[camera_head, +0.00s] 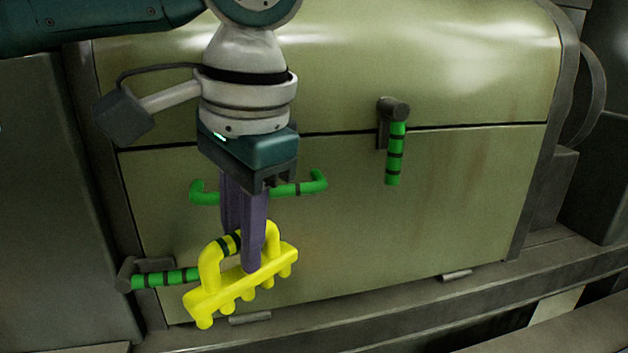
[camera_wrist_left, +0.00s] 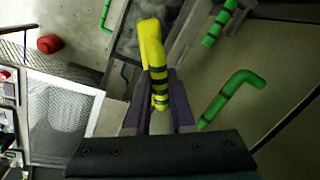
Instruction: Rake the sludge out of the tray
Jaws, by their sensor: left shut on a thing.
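My left gripper (camera_head: 242,243) points down in front of the pale green machine housing. Its two purple fingers are shut on the black-striped handle of a yellow rake (camera_head: 240,284). The rake's toothed bar hangs below the fingers, tilted up to the right, with several stubby teeth pointing down. The wrist view shows the yellow rake (camera_wrist_left: 152,45) beyond the fingers, its striped grip between them. I cannot make out the tray or any sludge with certainty. My right gripper is not in view.
The housing (camera_head: 420,240) has a closed cover. Green-and-black handles stick out at its lower left (camera_head: 165,279), upper right (camera_head: 396,155) and behind my gripper (camera_head: 300,188). A metal ledge (camera_head: 400,297) runs along its base. A red object (camera_wrist_left: 49,43) lies on the floor.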

